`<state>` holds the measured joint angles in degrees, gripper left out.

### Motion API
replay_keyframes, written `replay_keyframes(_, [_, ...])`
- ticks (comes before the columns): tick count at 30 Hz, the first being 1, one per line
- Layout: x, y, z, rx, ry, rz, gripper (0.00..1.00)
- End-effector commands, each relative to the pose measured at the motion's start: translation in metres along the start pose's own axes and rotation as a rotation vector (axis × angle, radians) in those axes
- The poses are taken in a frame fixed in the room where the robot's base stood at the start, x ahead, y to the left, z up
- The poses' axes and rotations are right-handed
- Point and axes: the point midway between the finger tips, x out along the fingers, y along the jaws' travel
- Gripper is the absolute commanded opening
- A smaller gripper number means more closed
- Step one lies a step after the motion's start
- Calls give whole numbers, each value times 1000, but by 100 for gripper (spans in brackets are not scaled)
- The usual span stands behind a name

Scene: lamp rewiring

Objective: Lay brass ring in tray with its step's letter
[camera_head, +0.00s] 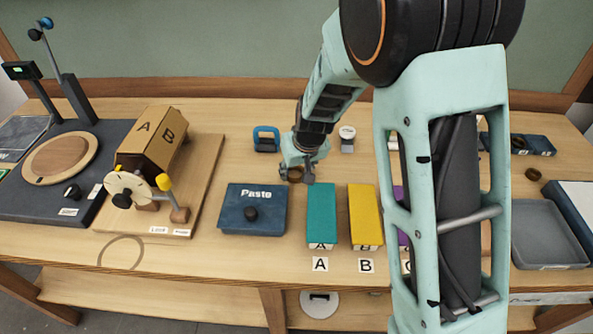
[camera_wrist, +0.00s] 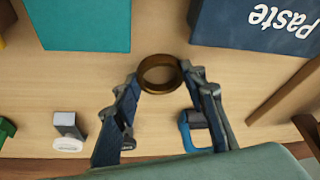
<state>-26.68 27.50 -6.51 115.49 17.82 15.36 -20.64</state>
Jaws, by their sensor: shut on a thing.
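My gripper (camera_head: 297,170) is shut on a brass ring (camera_wrist: 160,60). In the wrist view the ring sits between the fingertips (camera_wrist: 161,76), over bare table. In the head view my gripper is behind the gap between the blue Paste box (camera_head: 252,220) and the teal block (camera_head: 321,215). The teal block has a card A (camera_head: 320,264) before it, and the yellow block (camera_head: 365,215) has a card B (camera_head: 366,266). A purple block is mostly hidden behind my arm. A grey tray (camera_head: 548,262) stands at the right; its label is unreadable.
A blue clip-like item (camera_head: 266,139) and a small white-topped item (camera_head: 347,133) stand at the back. Another small brown ring (camera_head: 534,174) lies at the right.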

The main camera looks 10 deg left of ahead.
Motion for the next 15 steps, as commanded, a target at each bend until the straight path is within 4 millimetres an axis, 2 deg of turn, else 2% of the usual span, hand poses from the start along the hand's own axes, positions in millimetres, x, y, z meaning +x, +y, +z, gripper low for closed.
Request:
replay_keyframes(2, [4, 0, 2, 0, 0, 0, 12])
replay_keyframes(3, [3, 0, 1, 0, 0, 0, 42])
replay_keyframes(7, [2, 0, 1, 0, 0, 0, 56])
replay_keyframes(15, [2, 0, 1, 0, 0, 0, 56])
